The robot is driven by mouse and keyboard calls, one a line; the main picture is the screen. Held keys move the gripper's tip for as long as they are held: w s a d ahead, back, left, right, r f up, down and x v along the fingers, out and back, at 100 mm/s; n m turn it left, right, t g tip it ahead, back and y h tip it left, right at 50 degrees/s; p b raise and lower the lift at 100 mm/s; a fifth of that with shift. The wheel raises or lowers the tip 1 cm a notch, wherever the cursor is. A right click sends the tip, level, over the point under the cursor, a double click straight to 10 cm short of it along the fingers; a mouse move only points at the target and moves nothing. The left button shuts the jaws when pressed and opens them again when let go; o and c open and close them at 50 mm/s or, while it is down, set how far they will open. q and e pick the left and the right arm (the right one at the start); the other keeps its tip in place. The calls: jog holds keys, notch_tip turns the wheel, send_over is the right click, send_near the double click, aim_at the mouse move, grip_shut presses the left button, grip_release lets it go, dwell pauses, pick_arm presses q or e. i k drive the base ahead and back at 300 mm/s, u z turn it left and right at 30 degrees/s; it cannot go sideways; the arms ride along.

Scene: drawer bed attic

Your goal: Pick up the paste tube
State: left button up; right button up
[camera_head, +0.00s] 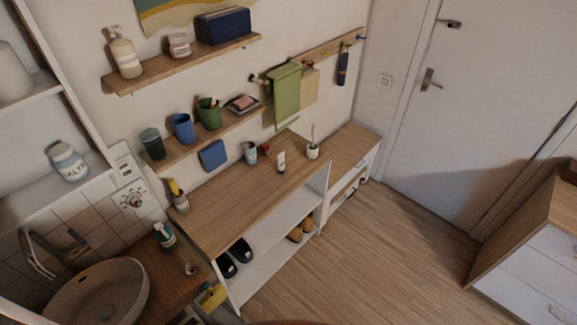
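A small white tube with a dark lower end, which looks like the paste tube (282,161), stands upright on the wooden top of the low white shelf unit (225,205). It is near the front edge, toward the right part of that top. Neither of my grippers shows in the head view, so I cannot see where they are relative to the tube.
A white cup with a brush (312,150) stands right of the tube, and a light cup (251,153) and a red item (266,147) stand behind-left. A wall shelf (205,138) with cups hangs above. A sink (100,295) is at lower left. The wooden floor (400,240) is clear.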

aim_at(281, 161)
jog(key=z, duration=0.2)
jog(key=i, duration=0.8)
jog(key=u, duration=0.55)
jog(key=i, duration=0.65)
jog(key=u, duration=0.55)
